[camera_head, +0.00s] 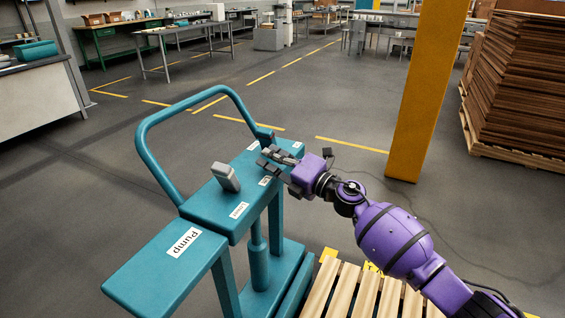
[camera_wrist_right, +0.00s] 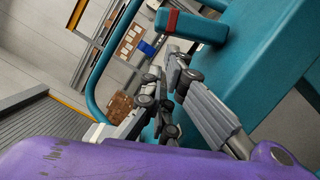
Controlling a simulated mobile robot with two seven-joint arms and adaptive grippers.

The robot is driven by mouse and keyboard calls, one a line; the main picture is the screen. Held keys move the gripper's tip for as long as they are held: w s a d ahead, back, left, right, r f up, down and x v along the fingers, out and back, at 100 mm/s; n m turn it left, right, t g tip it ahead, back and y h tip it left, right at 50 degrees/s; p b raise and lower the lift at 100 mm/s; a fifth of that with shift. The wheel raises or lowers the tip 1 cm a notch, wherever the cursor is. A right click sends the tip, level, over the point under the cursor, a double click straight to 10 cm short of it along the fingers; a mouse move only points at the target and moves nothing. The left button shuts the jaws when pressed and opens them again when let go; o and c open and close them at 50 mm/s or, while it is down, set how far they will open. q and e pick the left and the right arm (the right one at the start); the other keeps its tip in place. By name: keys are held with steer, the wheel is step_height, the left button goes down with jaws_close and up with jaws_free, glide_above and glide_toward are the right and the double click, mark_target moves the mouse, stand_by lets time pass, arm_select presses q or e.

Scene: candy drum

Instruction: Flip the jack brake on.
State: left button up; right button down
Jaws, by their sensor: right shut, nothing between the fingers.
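The teal jack (camera_head: 215,207) stands in the middle of the head view, with a curved push handle (camera_head: 150,150) and a "Pump" label (camera_head: 184,242). A light grey lever (camera_head: 226,178) tilts up from its top. A dark lever (camera_head: 265,135) is at the far end; the labels beside these levers are too small to read. My right gripper (camera_head: 268,158) is over the far part of the top, shut and empty. My left gripper is out of view.
A slatted wooden pallet (camera_head: 350,295) lies right of the jack, under my right arm. A yellow pillar (camera_head: 425,90) and stacked brown sheets (camera_head: 520,80) stand at right. Floor left of and behind the jack is open.

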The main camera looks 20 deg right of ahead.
steer(key=shift+x, duration=1.4)
